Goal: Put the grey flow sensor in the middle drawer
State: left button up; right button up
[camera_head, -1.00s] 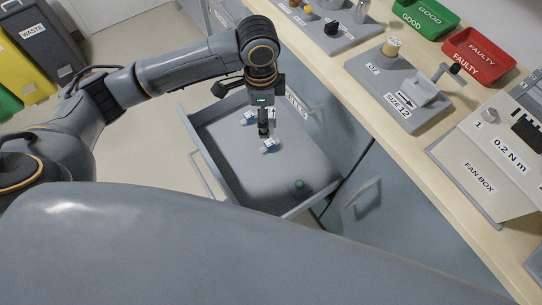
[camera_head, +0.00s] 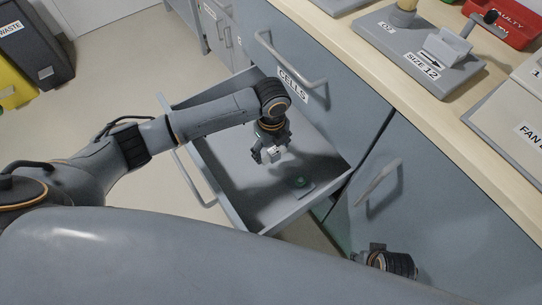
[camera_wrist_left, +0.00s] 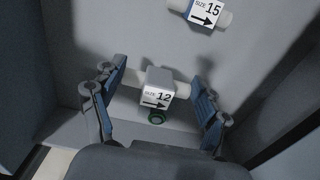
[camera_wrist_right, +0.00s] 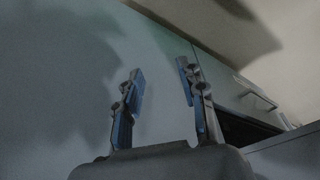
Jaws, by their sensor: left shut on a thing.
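The grey flow sensor (camera_wrist_left: 159,86), with a white "SIZE 12" arrow label, is between the fingers of my left gripper (camera_wrist_left: 157,104), which is shut on its white tube ends. In the head view my left gripper (camera_head: 268,155) reaches down inside an open grey drawer (camera_head: 222,205), with the sensor (camera_head: 274,152) small at its tips. Whether the sensor touches the drawer floor is unclear. A second sensor labelled "SIZE 15" (camera_wrist_left: 205,13) shows beyond it in the left wrist view. My right gripper (camera_wrist_right: 160,85) is open and empty beside a grey front.
A closed front marked "CELLS" (camera_head: 293,86) stands above the drawer. A handle (camera_head: 377,188) juts from the cabinet to the right. The counter holds a "SIZE 12" stand (camera_head: 420,55).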

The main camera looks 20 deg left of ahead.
aim_at(272, 158)
pick_arm(q)
notch_tip(272, 158, down, 4)
jog(key=shift+b, duration=0.55)
jog(key=shift+f, duration=0.3)
pick_arm(e)
jog(key=shift+w+r, duration=0.2)
jog(key=shift+r, duration=2.2)
pick_arm(q)
jog(key=shift+f, duration=0.15)
jog(key=o, duration=1.1)
